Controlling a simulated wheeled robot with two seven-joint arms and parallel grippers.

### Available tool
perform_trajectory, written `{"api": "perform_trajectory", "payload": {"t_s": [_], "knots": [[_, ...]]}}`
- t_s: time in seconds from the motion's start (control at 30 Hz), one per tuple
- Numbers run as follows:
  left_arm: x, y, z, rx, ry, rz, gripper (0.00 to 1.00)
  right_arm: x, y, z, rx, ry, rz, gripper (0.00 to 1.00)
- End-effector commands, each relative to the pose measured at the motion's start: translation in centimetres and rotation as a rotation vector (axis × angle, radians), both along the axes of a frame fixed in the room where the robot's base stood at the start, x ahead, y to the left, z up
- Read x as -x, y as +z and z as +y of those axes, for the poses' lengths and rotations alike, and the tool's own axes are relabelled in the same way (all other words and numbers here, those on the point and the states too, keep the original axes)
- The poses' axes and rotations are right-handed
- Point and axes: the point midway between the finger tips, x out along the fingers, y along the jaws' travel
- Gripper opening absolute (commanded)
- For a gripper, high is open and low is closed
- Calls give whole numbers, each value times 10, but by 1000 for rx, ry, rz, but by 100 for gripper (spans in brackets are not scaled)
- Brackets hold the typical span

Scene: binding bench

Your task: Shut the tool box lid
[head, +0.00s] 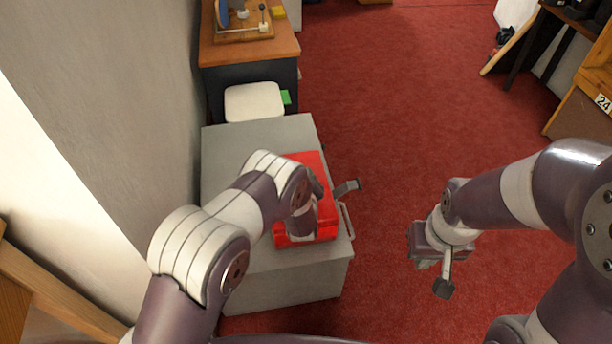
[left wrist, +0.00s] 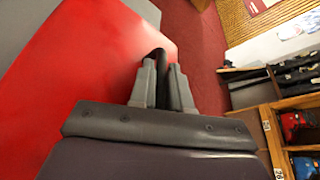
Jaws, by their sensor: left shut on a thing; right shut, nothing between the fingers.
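The red tool box (head: 312,162) sits on a grey cabinet, with its middle hidden by my left arm in the head view. Its broad flat red face (left wrist: 85,75) fills much of the left wrist view. My left gripper (left wrist: 164,80) is shut on a dark handle (left wrist: 157,54) at the edge of this red face. In the head view, the left hand is over the box and mostly hidden by its own wrist. How far the lid stands open cannot be told. My right gripper (head: 445,288) is shut and empty, above the floor right of the cabinet.
The grey cabinet (head: 240,150) stands against the wall at left, with a handle (head: 346,220) on its right side. Behind it are a white stool (head: 254,101) and a wooden-topped bench (head: 280,48). Red carpet (head: 410,110) is clear to the right.

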Motion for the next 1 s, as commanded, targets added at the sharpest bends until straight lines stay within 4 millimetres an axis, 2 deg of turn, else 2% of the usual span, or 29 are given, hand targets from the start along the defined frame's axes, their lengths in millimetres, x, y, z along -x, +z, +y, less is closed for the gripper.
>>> {"api": "perform_trajectory", "payload": {"t_s": [0.23,0.27,0.57,0.67,0.8,1.0], "knots": [[1,-2,-1,0,-2,3,0,0,-1,0,0,0,0,0],[1,-2,-1,0,-3,4,23,0,-1,0,0,0,0,0],[3,0,-1,1,-2,3,23,0,1,0,0,0,0,0],[15,7,-2,-1,-3,4,23,0,10,0,0,0,0,0],[50,22,-4,-2,-6,5,23,0,26,0,0,0,0,0],[98,36,-7,-1,-6,5,23,0,42,0,0,0,0,0]]}}
